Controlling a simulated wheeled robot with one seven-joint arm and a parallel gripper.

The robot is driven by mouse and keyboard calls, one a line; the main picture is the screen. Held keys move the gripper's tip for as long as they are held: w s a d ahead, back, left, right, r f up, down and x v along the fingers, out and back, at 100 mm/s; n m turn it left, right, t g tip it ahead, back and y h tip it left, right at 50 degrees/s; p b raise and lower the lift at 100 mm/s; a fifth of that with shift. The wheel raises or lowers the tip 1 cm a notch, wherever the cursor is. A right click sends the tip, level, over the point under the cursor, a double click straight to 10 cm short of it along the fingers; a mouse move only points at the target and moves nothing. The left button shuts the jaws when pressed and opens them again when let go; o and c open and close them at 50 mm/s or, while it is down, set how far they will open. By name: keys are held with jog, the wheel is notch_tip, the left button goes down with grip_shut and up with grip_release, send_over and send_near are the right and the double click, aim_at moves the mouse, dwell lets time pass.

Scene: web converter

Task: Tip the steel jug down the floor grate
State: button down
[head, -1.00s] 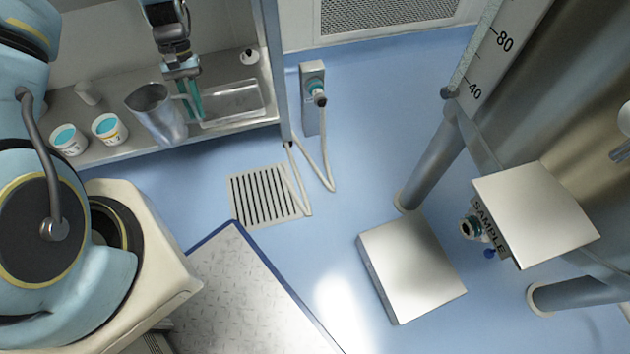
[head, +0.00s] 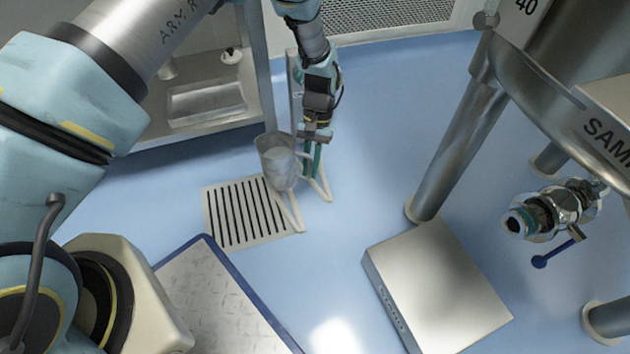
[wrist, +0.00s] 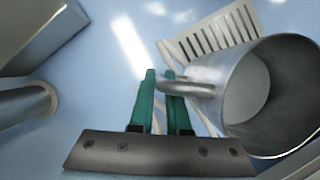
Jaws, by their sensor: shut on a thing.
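The steel jug (head: 277,162) hangs from my gripper (head: 312,160) in the head view, above the right edge of the floor grate (head: 243,212). My gripper's green fingers are shut on the jug's handle. The jug is close to upright with a slight tilt, and pale grey contents show inside it. In the wrist view the jug (wrist: 272,95) is to the right of my gripper (wrist: 163,85), its mouth facing the camera. The grate (wrist: 212,35) shows behind it, partly hidden by the jug.
A white hose (head: 296,215) lies by the grate's right edge. A shelf with a metal tray (head: 205,102) stands at the back left. A steel box (head: 440,285) and a tank leg (head: 455,150) stand to the right. A blue-edged plate (head: 225,300) lies in front.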

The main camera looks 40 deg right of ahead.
aim_at(288, 175)
jog(key=shift+s+a+f+m+g+h+b, duration=0.1)
jog(key=shift+f+m+g+h+b, duration=0.1)
jog(key=shift+f+g+h+b, duration=0.3)
jog(key=shift+s+a+f+m+g+h+b, duration=0.1)
jog(key=shift+f+m+g+h+b, duration=0.2)
jog(key=shift+h, duration=0.4)
jog(key=shift+w+a+f+g+h+b, duration=0.3)
jog(key=shift+a+f+g+h+b, duration=0.2)
jog(key=shift+h+b, duration=0.2)
jog(key=shift+w+a+f+g+h+b, duration=0.55)
jog(key=shift+h+b, duration=0.25)
jog(key=shift+b, duration=0.4)
jog(key=shift+w+a+f+m+g+h+b, duration=0.1)
jog(key=shift+a+f+m+g+h+b, duration=0.15)
jog(key=shift+g+h+b, duration=0.65)
jog(key=shift+w+a+f+m+g+h+b, duration=0.15)
jog(key=shift+a+m+h+b, duration=0.2)
jog(key=shift+b, duration=1.05)
jog(key=shift+w+a+r+g+h+b, duration=0.1)
jog(key=shift+a+r+g+h+b, duration=0.05)
jog(key=shift+r+g+h+b, duration=0.15)
jog(key=shift+w+a+r+g+h+b, duration=0.1)
jog(key=shift+r+g+h+b, duration=0.15)
jog(key=shift+r, duration=0.15)
jog(key=shift+w+a+r, duration=0.1)
jog(key=shift+a+r, duration=0.05)
jog(key=shift+r, duration=0.1)
jog(key=shift+w+a+r+h+b, duration=0.1)
jog(key=shift+a+r+h+b, duration=0.05)
jog(key=shift+r+h+b, duration=0.2)
